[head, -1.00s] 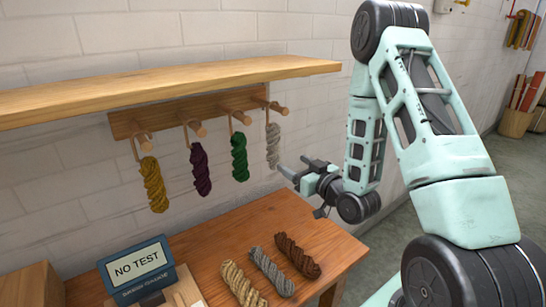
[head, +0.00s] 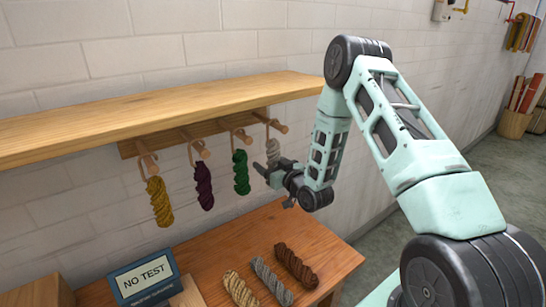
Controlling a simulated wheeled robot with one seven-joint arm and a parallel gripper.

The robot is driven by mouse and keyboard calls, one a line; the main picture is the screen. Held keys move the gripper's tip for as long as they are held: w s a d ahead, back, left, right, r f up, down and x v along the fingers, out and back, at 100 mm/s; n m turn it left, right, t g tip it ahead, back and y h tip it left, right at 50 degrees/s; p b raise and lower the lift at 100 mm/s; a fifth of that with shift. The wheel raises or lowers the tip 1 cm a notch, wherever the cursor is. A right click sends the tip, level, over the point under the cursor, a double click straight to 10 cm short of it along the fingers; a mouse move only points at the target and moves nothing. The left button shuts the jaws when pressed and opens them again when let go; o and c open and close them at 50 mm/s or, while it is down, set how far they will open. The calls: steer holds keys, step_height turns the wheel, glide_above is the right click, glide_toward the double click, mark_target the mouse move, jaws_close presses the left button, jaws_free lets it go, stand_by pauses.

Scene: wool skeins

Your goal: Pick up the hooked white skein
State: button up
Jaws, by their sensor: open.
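The white skein (head: 273,151) hangs from the rightmost peg of the wooden rack under the shelf. Its upper part shows, and my gripper hides its lower part. My gripper (head: 264,168) is open at the skein's lower part, in front of it or around it; I cannot tell which, nor whether they touch.
A green skein (head: 241,172), a purple skein (head: 203,187) and a yellow skein (head: 160,201) hang on pegs to the left. The wooden shelf (head: 150,115) juts out above. Below, the table (head: 215,243) bears several loose skeins and a NO TEST display (head: 144,277).

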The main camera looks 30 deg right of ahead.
steer(key=c, duration=1.1)
steer(key=shift+o, duration=0.2)
steer(key=shift+w+r, duration=0.1)
steer(key=shift+r+b, duration=0.65)
steer(key=shift+r, duration=0.25)
steer(key=s+r+p, duration=0.1)
steer(key=s+p, duration=0.5)
steer(key=s, duration=1.2)
steer(key=shift+d+r, duration=0.2)
steer(key=shift+d, duration=0.1)
steer(key=shift+a, duration=0.15)
